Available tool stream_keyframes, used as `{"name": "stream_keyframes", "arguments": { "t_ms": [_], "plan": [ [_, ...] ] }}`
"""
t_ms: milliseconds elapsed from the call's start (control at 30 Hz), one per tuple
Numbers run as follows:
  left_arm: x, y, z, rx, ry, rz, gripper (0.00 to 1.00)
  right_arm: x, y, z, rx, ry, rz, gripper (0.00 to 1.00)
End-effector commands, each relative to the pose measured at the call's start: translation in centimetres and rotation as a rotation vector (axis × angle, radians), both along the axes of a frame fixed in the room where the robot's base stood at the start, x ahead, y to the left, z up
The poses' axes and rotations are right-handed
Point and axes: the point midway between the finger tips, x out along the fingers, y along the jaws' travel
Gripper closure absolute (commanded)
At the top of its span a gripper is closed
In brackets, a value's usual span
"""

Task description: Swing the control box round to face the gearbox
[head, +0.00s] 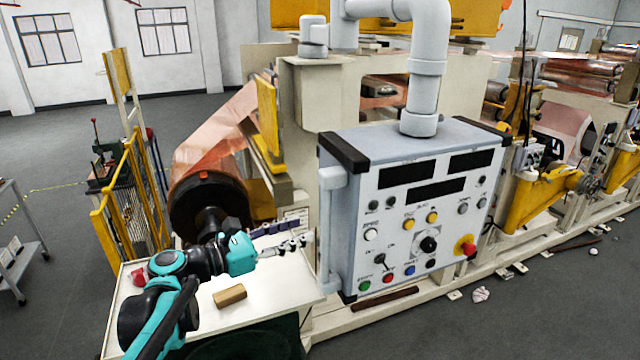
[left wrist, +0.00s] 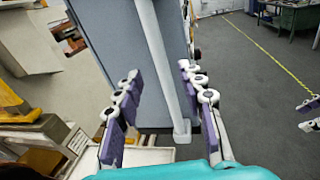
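The control box (head: 425,215) hangs from a thick grey pipe, its panel of buttons and displays turned towards me. A pale vertical handle bar (head: 332,230) runs down its left side; the handle bar (left wrist: 158,60) also shows in the left wrist view, against the grey box side (left wrist: 112,45). My left gripper (head: 300,233) is beside the box's left edge. In the left wrist view its fingers (left wrist: 163,105) are apart, with the bar in the gap between them and no clear contact. I cannot tell which machine part is the gearbox. Purple-and-white finger parts (left wrist: 309,114), probably my right gripper, are cut off at the right edge.
A white table (head: 265,285) with a small tan block (head: 229,295) stands below my left arm. A copper foil roll (head: 208,195) is behind it. Yellow rails (head: 125,200) and a grey cart (head: 20,240) stand left.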

Motion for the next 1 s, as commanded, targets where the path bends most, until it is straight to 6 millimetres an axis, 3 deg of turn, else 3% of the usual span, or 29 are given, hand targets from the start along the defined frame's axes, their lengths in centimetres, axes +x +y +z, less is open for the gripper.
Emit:
{"name": "stream_keyframes", "arguments": {
  "t_ms": [33, 167, 600, 1000],
  "plan": [
    [0.3, 0.2, 0.9, -0.030, 0.012, 0.000, 0.61, 0.0, 0.0, 0.6, 0.000, 0.000, 0.000, 0.60],
    [0.8, -0.2, 1.5, -0.068, 0.029, -0.003, 0.61, 0.0, 0.0, 0.7, 0.000, 0.000, 0.000, 0.60],
    [4.4, -5.5, 1.5, -0.067, 0.028, -0.003, 0.61, 0.0, 0.0, 1.8, 0.000, 0.000, 0.000, 0.60],
    [4.9, -6.2, 1.3, -0.066, 0.027, 0.000, 0.63, 0.0, 0.0, 1.9, 0.000, 0.000, 0.000, 0.60]
  ]
}}
